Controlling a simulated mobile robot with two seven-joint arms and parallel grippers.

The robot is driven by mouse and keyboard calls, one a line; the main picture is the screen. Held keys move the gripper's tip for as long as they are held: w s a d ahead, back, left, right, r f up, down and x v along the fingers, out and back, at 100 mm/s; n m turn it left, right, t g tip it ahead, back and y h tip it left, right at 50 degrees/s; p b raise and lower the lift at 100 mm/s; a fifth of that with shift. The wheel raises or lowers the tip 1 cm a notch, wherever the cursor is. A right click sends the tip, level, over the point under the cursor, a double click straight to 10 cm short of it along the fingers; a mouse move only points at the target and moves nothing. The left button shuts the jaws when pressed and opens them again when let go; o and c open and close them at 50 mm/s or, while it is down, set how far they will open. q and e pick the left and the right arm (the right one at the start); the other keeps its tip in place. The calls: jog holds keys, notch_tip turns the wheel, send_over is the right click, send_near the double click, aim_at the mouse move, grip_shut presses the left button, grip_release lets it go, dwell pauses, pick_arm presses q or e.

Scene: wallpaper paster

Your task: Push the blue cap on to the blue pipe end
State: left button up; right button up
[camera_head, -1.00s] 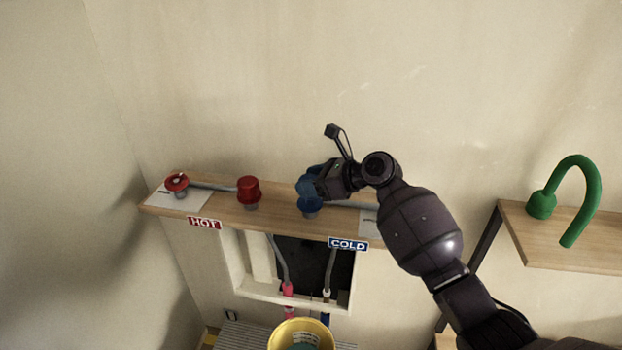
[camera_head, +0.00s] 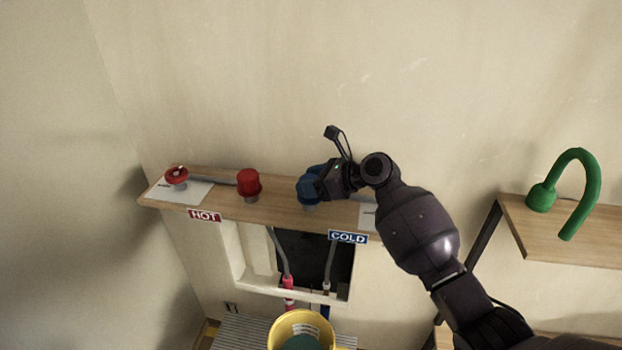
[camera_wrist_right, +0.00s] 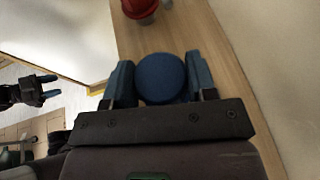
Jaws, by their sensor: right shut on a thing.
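The blue cap (camera_head: 308,189) is at the blue pipe end on the wooden shelf, above the COLD sign. My right gripper (camera_head: 313,184) is shut on the cap from the right. In the right wrist view the round top of the cap (camera_wrist_right: 161,78) sits between the two blue fingers of the right gripper (camera_wrist_right: 158,72). The pipe end is hidden under the cap, with only a grey bit showing below. I cannot tell how far the cap is on.
A red cap (camera_head: 249,182) stands on the shelf (camera_head: 280,208) left of the blue one, with a red valve (camera_head: 177,175) farther left. The wall is close behind. A yellow bucket (camera_head: 302,322) stands below. A green curved pipe (camera_head: 578,190) is on the right shelf.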

jog(key=shift+f, duration=0.4)
jog(key=o, duration=1)
jog(key=shift+d, duration=0.1)
jog(key=v, duration=1)
jog(key=shift+s+d+r+b, duration=0.15)
jog(key=shift+s+d+b, duration=0.15)
jog(key=shift+b, duration=0.1)
